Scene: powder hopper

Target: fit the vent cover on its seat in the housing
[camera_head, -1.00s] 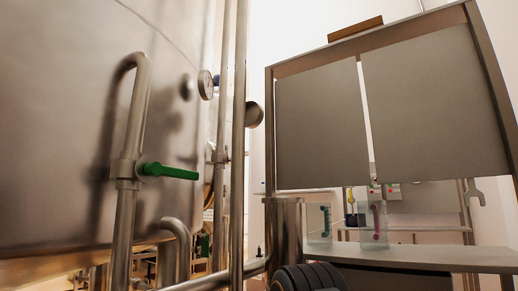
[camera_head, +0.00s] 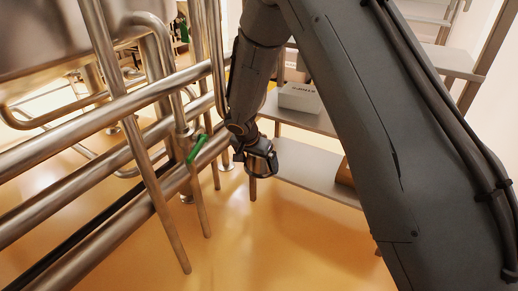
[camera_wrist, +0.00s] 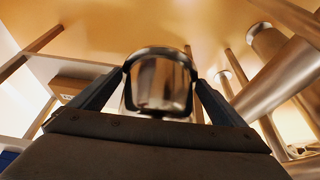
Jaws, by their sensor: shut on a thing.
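My gripper (camera_head: 258,158) hangs in the middle of the head view, below my dark arm and right of the steel pipes. In the wrist view its two fingers (camera_wrist: 160,72) are shut on a shiny, rounded metal piece with a dark rim, which I take to be the vent cover (camera_wrist: 160,88). The piece is off the floor, between the fingertips. In the head view it shows only as a small metallic shape at the gripper's end (camera_head: 263,170). I cannot make out the housing or the seat in either current view.
Several steel pipes (camera_head: 80,165) cross the left side, with a green valve handle (camera_head: 197,148) close left of my gripper. The orange floor (camera_head: 270,250) below is clear.

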